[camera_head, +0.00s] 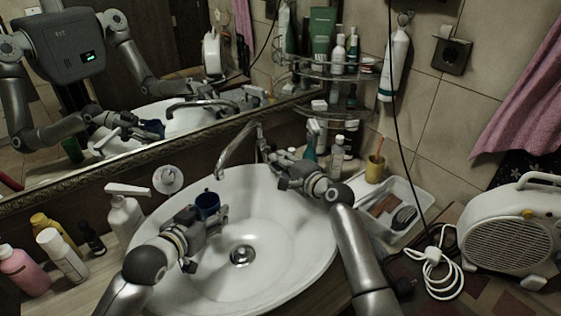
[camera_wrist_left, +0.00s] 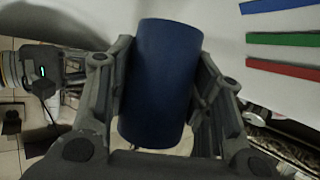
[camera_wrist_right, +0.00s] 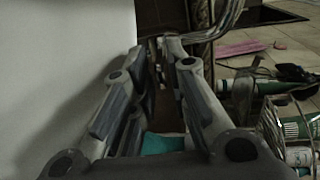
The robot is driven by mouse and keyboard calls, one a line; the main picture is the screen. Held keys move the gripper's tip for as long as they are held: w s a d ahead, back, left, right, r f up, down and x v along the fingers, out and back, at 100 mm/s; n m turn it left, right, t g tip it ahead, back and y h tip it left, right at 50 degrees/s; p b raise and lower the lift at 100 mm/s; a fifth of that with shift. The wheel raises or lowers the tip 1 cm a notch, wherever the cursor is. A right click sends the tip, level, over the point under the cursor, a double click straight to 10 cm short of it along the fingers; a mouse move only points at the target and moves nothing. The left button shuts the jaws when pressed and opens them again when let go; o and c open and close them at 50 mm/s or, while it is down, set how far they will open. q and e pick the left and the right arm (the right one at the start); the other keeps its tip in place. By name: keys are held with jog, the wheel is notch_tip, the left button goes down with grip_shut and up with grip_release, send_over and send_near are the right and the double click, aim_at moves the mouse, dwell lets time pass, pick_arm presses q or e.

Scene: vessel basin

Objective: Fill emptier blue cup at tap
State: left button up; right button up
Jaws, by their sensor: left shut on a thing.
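My left gripper (camera_head: 217,217) is shut on the blue cup (camera_head: 207,203) and holds it over the basin. The cup fills the space between the fingers (camera_wrist_left: 160,90) in the left wrist view. Its inside looks dark, so its water level cannot be told. The chrome tap (camera_head: 236,151) has its spout end just above and right of the cup in the picture. No water stream is visible. My right gripper (camera_head: 281,171) is beside the tap's base.
The white basin (camera_head: 300,249) has a metal drain (camera_head: 242,256). A white pump bottle (camera_head: 124,213) and other bottles stand at the left. A tray (camera_head: 405,225) and a white heater (camera_head: 515,230) are at the right. A mirror (camera_head: 180,95) runs behind the basin.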

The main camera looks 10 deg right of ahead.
jog(key=shift+c, duration=0.3)
grip_shut()
